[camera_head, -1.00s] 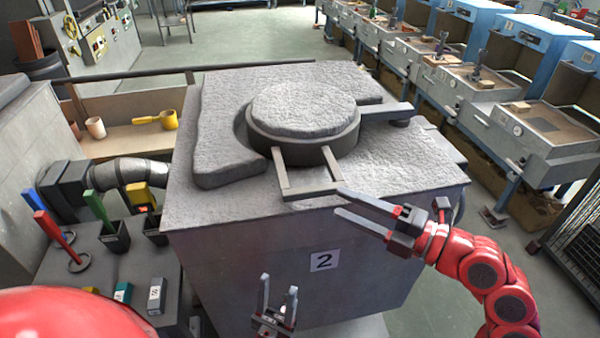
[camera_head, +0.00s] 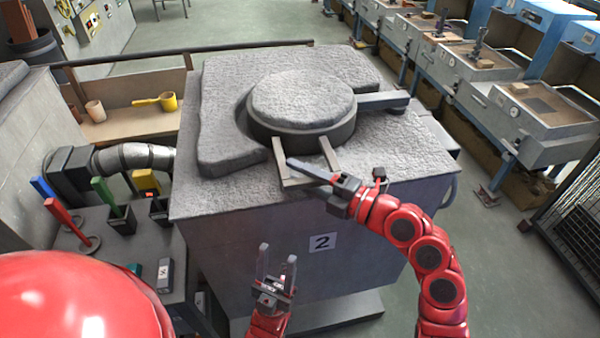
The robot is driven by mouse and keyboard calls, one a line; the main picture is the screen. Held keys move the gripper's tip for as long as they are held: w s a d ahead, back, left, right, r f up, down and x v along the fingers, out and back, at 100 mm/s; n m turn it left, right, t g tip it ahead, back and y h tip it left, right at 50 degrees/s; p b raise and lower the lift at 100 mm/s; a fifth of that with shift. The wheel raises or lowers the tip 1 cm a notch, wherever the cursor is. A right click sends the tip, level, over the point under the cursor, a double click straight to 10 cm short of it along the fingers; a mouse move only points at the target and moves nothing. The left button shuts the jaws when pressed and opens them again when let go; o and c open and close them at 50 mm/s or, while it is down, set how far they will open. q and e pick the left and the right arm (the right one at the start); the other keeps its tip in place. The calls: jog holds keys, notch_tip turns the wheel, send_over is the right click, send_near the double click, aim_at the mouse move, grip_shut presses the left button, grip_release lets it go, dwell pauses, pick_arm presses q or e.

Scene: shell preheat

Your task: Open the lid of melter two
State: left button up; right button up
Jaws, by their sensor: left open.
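Melter two is a grey block-shaped furnace with a "2" label on its front (camera_head: 235,240). Its round, rough-topped lid (camera_head: 302,98) sits level over the opening, flat in its dark ring. A U-shaped handle (camera_head: 279,158) sticks out from the lid's front. My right gripper (camera_head: 308,172) is at the handle's front bar, one finger lying across above it. The other finger is hidden, so I cannot tell whether it grips the bar. My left gripper (camera_head: 277,254) is open and empty, pointing up in front of the melter's front face, below the handle.
A hinge arm (camera_head: 384,100) runs from the lid to the right. At left stand a side table with coloured-handled tools (camera_head: 108,196), a pipe (camera_head: 135,157) and a shelf with a yellow ladle (camera_head: 167,102). Blue-framed benches (camera_head: 540,110) line the right.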

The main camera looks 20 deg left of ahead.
grip_shut()
dwell(1.2)
